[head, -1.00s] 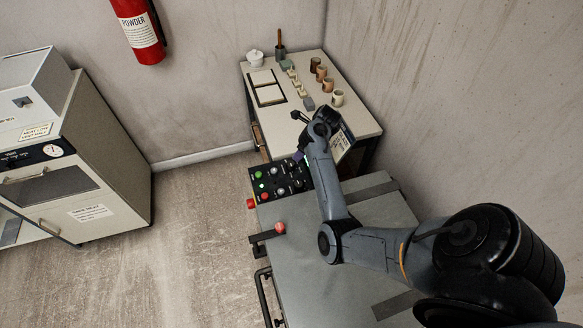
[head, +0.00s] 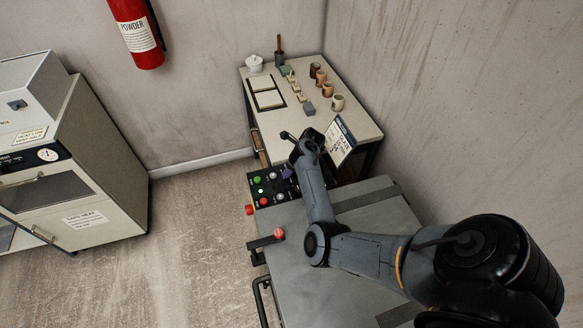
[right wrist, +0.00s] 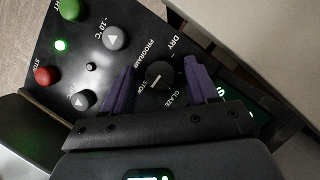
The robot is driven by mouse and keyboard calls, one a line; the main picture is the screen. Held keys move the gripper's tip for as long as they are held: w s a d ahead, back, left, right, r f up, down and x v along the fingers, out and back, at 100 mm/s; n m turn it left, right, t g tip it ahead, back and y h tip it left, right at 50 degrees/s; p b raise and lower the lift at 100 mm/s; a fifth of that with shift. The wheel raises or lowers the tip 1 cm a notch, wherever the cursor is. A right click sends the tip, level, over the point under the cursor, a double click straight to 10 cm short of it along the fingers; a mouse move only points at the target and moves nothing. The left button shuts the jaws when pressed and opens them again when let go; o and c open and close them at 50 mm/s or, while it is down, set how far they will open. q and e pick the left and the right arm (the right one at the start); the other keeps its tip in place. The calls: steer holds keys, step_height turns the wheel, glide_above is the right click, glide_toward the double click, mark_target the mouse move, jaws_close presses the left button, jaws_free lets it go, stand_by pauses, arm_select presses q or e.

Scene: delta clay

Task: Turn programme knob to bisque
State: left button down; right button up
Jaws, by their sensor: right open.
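The programme knob (right wrist: 159,74) is a round black knob on the black control panel (head: 262,199). In the right wrist view it sits between my right gripper's two purple fingers, with a gap on each side. Its pale mark points down-left, roughly toward the STOP lettering. DRY and GLAZE labels show around it; I cannot read a bisque label, and part of the dial is hidden by the gripper. My right gripper (right wrist: 160,88) is open. In the head view the right gripper (head: 289,172) is over the panel's far right part, and the arm hides the knob. My left gripper is not in view.
Beside the knob are grey knobs (right wrist: 115,38), a green button (right wrist: 72,9) and a red button (right wrist: 46,76). A red knob (head: 249,210) sticks out at the panel's left. A table (head: 352,122) with cups stands behind, with a sign (head: 340,141) near my wrist.

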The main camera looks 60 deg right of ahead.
steer(key=c, duration=1)
